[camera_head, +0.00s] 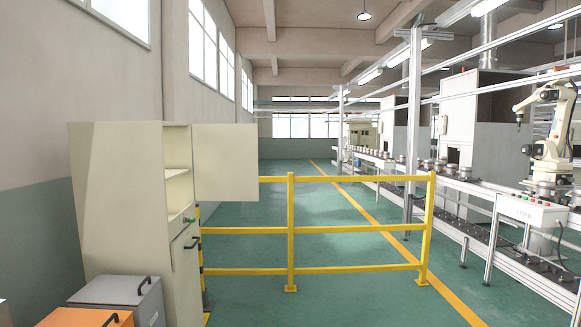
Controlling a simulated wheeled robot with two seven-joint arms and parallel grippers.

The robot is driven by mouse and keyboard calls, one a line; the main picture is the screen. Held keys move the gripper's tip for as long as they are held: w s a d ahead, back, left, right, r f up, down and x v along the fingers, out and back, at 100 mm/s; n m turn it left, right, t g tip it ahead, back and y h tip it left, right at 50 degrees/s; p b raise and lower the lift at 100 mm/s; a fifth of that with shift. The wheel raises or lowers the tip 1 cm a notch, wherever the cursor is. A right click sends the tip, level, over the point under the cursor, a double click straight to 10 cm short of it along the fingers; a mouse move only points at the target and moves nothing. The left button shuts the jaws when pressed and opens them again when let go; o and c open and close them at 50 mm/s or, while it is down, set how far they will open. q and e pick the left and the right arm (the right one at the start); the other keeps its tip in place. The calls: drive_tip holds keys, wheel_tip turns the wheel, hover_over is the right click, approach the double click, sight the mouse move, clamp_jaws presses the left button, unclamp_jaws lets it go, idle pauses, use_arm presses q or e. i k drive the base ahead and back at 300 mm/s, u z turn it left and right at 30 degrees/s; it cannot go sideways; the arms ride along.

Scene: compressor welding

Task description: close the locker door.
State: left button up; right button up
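A tall cream locker (120,215) stands at the left against the wall, side-on to me. Bare shelves show in the open upper compartment (178,160). The lower door (186,265), with a dark handle, looks shut or nearly shut. A small ledge with a green item (188,219) sits between the two compartments. Neither of my grippers is in view.
A yellow railing (291,230) stands just right of the locker. Grey (125,292) and orange (85,318) boxes with black handles sit in front of the locker. A conveyor line with a white robot arm (555,130) runs along the right.

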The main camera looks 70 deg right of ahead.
sight(226, 155)
drive_tip(key=z, duration=2.5)
drive_tip(key=i, duration=6.25)
drive_tip(key=u, duration=3.75)
drive_tip(key=i, duration=0.45)
drive_tip(key=z, duration=0.1)
